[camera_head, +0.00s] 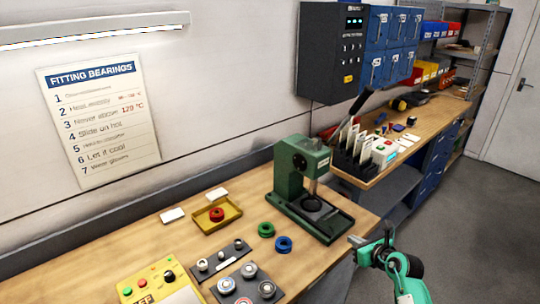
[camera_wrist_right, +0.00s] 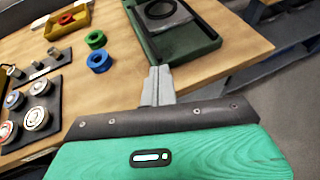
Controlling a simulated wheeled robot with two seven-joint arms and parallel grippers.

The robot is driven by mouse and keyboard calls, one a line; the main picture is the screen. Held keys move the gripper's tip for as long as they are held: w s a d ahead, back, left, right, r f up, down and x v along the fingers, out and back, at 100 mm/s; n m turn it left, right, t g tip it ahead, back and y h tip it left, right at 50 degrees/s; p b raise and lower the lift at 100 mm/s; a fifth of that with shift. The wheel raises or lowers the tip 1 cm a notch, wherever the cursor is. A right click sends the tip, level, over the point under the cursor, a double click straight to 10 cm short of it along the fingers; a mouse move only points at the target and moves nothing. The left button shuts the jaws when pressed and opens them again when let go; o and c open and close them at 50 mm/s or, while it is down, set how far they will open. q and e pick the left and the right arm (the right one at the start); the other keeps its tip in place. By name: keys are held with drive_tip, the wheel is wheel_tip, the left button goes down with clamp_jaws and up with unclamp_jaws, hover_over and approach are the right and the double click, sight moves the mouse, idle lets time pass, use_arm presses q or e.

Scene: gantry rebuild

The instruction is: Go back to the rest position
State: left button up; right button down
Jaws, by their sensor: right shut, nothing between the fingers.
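My right gripper (camera_head: 357,241) is at the front edge of the workbench, to the right of the green press (camera_head: 303,190). In the right wrist view its two fingers (camera_wrist_right: 158,84) are together with nothing between them, in front of the press's base tray (camera_wrist_right: 195,40). The right arm is teal and comes up from the lower right of the head view. My left gripper is not in either view.
The wooden bench (camera_head: 185,243) holds a blue ring (camera_head: 283,244), a green ring (camera_head: 266,229), a yellow tray (camera_head: 203,222) with a red ring (camera_head: 217,214), and dark plates with bearings (camera_head: 248,270). A yellow control box (camera_head: 160,286) is at front left. Open floor (camera_head: 450,210) lies right.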

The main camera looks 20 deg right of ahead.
drive_tip(key=s+a+r+m+t+h, duration=0.3)
drive_tip(key=r+m+t, duration=0.1)
drive_tip(key=r+m, duration=0.4)
drive_tip(key=s+a+r+m+t+h, duration=0.25)
drive_tip(key=s+r+m+h, duration=0.2)
drive_tip(key=m, duration=0.65)
drive_tip(key=s+a+f+m+g+h, duration=0.1)
drive_tip(key=s+a+f+m+g, duration=0.1)
drive_tip(key=s+f+m+g, duration=0.95)
drive_tip(key=s+a+f+m+g+y, duration=0.2)
drive_tip(key=s+a+f+y, duration=0.15)
drive_tip(key=s+a, duration=0.3)
drive_tip(key=s+a+f+m+g+y, duration=0.3)
drive_tip(key=s+a+y, duration=0.15)
drive_tip(key=a, duration=0.35)
wheel_tip(320, 180, down, 33)
drive_tip(key=s+g+b, duration=0.1)
drive_tip(key=s, duration=0.1)
drive_tip(key=s+d+f+g, duration=0.1)
drive_tip(key=s+d+f, duration=0.2)
drive_tip(key=s+f, duration=1.5)
drive_tip(key=shift+d+f+n+h+b, duration=0.2)
drive_tip(key=shift+f+n+h+b, duration=0.2)
drive_tip(key=shift+f+n+h, duration=0.1)
drive_tip(key=shift+s, duration=0.1)
